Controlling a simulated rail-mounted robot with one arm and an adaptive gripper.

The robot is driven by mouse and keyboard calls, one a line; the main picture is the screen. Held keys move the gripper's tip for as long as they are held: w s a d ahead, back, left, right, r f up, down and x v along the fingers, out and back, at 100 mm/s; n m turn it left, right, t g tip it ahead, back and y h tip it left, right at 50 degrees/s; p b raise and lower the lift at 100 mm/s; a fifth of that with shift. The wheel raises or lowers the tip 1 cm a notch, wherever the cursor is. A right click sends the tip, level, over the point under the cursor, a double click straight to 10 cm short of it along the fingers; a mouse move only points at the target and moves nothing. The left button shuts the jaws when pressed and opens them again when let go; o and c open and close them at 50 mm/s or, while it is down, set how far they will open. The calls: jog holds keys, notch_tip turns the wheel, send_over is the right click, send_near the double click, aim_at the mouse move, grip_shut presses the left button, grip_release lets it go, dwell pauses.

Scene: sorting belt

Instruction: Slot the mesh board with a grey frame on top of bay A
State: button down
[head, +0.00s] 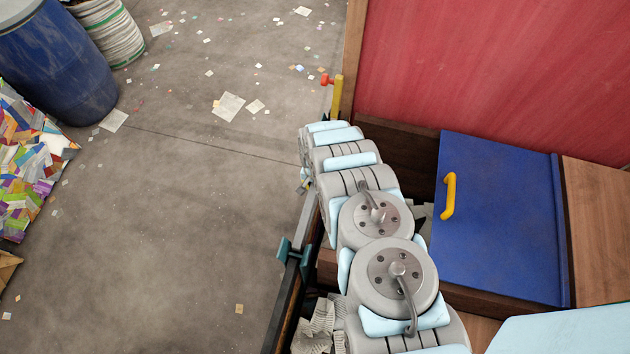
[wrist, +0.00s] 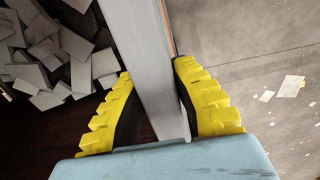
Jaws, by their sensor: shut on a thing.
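In the wrist view my gripper (wrist: 155,78) has its yellow ribbed fingers on either side of a long light-grey bar (wrist: 142,38), shut on it. The bar looks like an edge of the grey-framed board; no mesh shows. In the head view my arm hides the gripper and the board. A wooden bay stands at the right, with a blue board (head: 500,225) lying over it that has a yellow handle (head: 448,196). No letter shows, so I cannot tell which bay is A.
A red panel (head: 500,70) rises behind the bay. Grey scraps (wrist: 60,55) lie in a dark space left of the bar; more scraps (head: 320,325) show below my arm. Blue barrel (head: 60,60) and colourful waste heap (head: 30,165) stand far left. The littered floor (head: 200,220) between is open.

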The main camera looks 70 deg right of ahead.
jog(key=shift+f, duration=0.3)
jog(key=shift+f+b, duration=0.4)
jog(key=shift+f, duration=0.1)
jog(key=c, duration=0.9)
grip_release()
jog(key=shift+c, duration=0.2)
jog(key=shift+r, duration=0.15)
jog(key=shift+w+r, duration=0.15)
jog(key=shift+r, duration=3.55)
jog(key=shift+d+r, duration=0.15)
jog(key=shift+r, duration=0.25)
jog(key=shift+a+r, duration=0.2)
jog(key=shift+r, duration=1.6)
